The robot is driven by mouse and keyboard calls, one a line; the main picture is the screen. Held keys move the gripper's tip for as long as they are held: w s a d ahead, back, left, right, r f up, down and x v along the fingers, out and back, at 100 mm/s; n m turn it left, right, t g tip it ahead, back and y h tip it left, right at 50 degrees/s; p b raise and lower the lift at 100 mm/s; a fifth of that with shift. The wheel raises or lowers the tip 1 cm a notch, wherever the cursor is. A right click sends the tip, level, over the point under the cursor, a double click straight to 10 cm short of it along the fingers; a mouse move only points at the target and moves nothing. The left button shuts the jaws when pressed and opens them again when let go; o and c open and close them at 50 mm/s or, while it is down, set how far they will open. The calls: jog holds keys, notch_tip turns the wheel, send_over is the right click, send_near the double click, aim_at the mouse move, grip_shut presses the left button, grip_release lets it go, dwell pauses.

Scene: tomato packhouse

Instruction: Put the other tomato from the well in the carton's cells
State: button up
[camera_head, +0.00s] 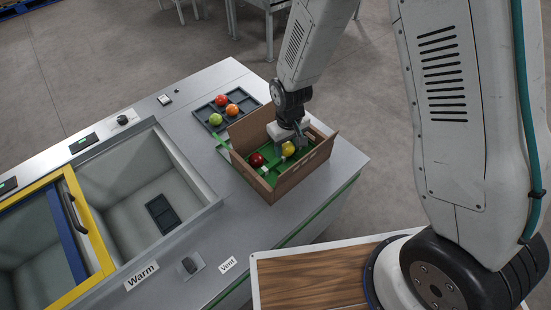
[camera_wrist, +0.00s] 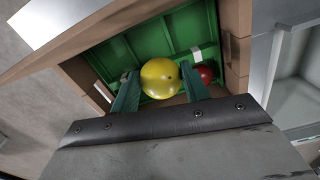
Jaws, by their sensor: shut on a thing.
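The open cardboard carton (camera_head: 278,188) stands on the metal counter and has green cells inside. My gripper (camera_head: 289,148) is down inside the carton, shut on a yellow tomato. The yellow tomato (camera_head: 288,149) also shows between the two fingers in the wrist view (camera_wrist: 161,78). A red tomato (camera_head: 257,159) lies in the carton at the left, and in the wrist view it shows to the right (camera_wrist: 206,73). The well (camera_head: 140,190), marked Warm, is open and holds only a small dark tray (camera_head: 161,214). Whether the yellow tomato touches the cell floor cannot be told.
A dark tray (camera_head: 207,109) with a red, an orange and a green tomato stands behind the carton. The carton's raised flaps stand close around my gripper. A yellow-framed lid (camera_head: 92,235) with a handle covers part of the left side.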

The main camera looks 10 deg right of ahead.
jog(key=shift+n, duration=0.9)
jog(key=shift+s+a+f, duration=0.7)
jog(key=shift+s+f, duration=0.05)
jog(key=shift+f, duration=0.4)
jog(key=shift+s+a+f, duration=0.7)
jog(key=shift+a+f, duration=0.05)
jog(key=shift+f, duration=0.45)
jog(key=shift+s+a+f, duration=0.7)
jog(key=shift+s+f, duration=0.05)
jog(key=shift+f, duration=0.4)
jog(key=shift+s, duration=0.1)
jog(key=o, duration=0.8)
jog(key=c, duration=0.3)
jog(key=shift+r, duration=0.1)
jog(key=shift+r, duration=2.9)
